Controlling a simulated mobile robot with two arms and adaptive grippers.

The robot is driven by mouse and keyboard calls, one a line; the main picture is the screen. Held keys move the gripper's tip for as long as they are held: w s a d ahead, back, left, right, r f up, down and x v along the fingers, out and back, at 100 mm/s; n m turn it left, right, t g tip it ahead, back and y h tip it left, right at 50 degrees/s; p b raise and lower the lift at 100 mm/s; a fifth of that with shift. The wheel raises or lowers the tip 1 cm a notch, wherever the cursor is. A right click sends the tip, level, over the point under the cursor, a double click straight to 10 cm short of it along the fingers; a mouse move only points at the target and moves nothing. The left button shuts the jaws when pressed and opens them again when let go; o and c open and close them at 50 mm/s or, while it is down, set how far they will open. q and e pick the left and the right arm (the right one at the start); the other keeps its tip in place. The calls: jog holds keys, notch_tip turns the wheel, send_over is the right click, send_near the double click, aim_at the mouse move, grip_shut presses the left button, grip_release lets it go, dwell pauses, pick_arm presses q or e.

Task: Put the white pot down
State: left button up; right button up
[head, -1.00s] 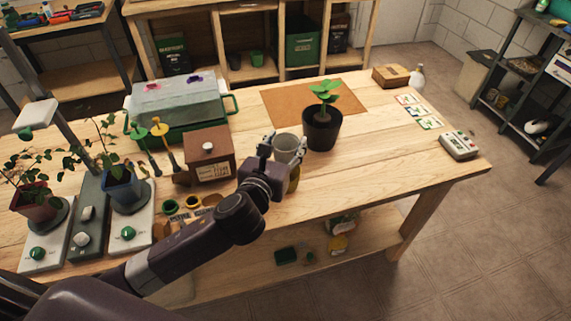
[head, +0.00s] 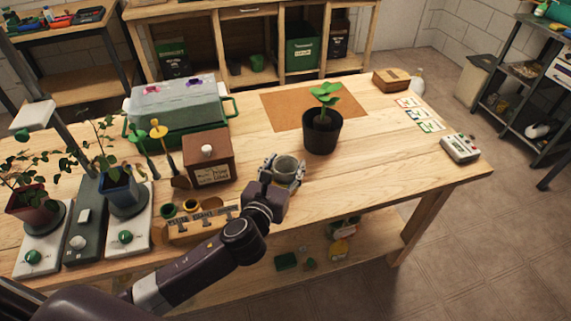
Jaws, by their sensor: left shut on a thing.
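The white pot (head: 287,163) looks greyish, empty and roughly upright, with its open rim facing up. My left gripper (head: 283,172) is shut on it, with fingers at its left and right sides. The pot is over the wooden bench, front left of the dark potted seedling (head: 321,132) and apart from it. The gripper hides the pot's lower part, so I cannot tell whether its base touches the bench. My right gripper is out of view.
A brown wooden box (head: 209,158) stands left of the pot. A yellowish holder (head: 192,228) is at the front left. Behind are a brown mat (head: 283,108) and a clear-lidded propagator (head: 175,105).

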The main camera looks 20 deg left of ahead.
pick_arm(q)
jog(key=shift+f, duration=0.4)
jog(key=o, duration=1)
jog(key=shift+r, duration=0.3)
jog(key=v, duration=1.2)
jog(key=shift+r+b, duration=0.3)
